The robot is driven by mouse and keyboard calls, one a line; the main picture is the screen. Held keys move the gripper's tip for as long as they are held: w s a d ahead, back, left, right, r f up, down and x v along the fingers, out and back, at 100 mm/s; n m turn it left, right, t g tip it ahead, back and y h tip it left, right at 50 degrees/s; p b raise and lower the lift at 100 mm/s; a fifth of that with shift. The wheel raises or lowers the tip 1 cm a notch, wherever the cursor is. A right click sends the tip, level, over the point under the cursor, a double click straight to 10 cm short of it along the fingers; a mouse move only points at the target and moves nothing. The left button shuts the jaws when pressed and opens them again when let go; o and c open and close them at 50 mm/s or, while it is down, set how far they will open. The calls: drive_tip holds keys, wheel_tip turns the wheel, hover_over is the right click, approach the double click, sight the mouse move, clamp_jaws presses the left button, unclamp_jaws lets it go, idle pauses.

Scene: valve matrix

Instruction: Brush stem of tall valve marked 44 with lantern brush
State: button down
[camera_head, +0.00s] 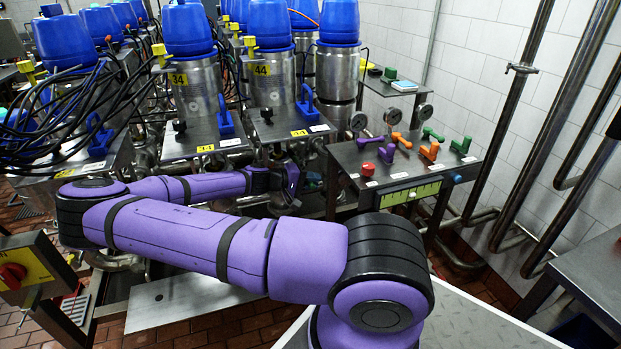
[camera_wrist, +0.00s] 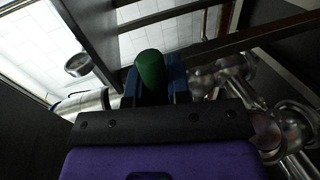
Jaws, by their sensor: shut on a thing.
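The tall valve marked 44 (camera_head: 272,85) stands in the head view, a steel cylinder with a blue cap and a yellow tag. A second yellow tag is on the plate at its foot. My gripper (camera_head: 292,178) is low in front of that plate, below its front edge. In the wrist view my gripper (camera_wrist: 151,84) has dark blue fingers shut on a green rounded handle (camera_wrist: 150,68), which I take for the lantern brush. Its bristles are hidden. The stem of valve 44 cannot be made out, and I cannot tell whether the brush touches anything.
Valve 34 (camera_head: 197,90) stands close on the left. A bench (camera_head: 350,158) on the right holds coloured handles and a red knob (camera_head: 367,169). Pipes (camera_wrist: 240,75) run close to the right of my gripper in the wrist view. Black cables (camera_head: 50,120) crowd the left.

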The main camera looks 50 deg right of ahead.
drive_tip(key=s+a, duration=0.1)
drive_tip(key=s, duration=0.1)
drive_tip(key=shift+s+a, duration=0.35)
drive_tip(key=shift+w+f, duration=0.1)
idle(0.5)
